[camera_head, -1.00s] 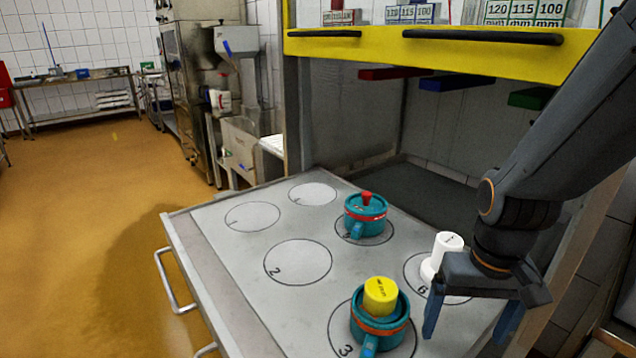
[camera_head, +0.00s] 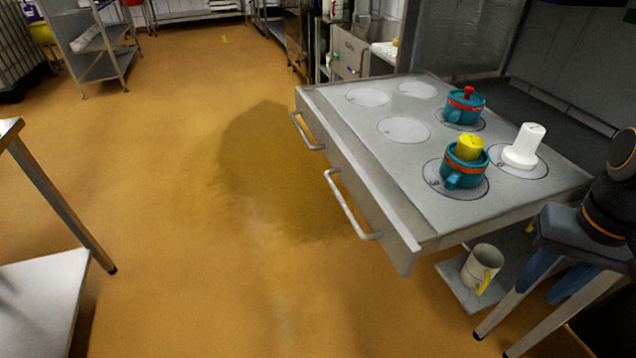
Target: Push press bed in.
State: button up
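The press bed (camera_head: 415,170) is a grey slab with numbered circles, standing out from its frame over the floor. Two bar handles are on its front side, a far one (camera_head: 308,133) and a near one (camera_head: 350,207). On the bed stand a teal mould with a red top (camera_head: 464,108), a teal mould with a yellow plug (camera_head: 463,177) and a white piece (camera_head: 525,147). My gripper (camera_head: 540,290) hangs at the lower right, beside the bed's near right corner and apart from it. Its blue fingers are spread, with nothing seen between them.
A mug with a yellow handle (camera_head: 482,266) stands on a small low plate (camera_head: 454,283) below the bed. Orange floor (camera_head: 200,270) with a darker patch lies open left of the bed. A steel table edge (camera_head: 55,200) and a shelf rack (camera_head: 105,62) are at left.

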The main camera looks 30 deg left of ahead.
aim_at(387, 138)
jog(key=z, duration=0.05)
jog(key=k, duration=0.1)
jog(key=z, duration=2.1)
jog(key=i, duration=0.85)
jog(key=u, duration=3.85)
jog(key=i, duration=1)
jog(key=u, duration=0.05)
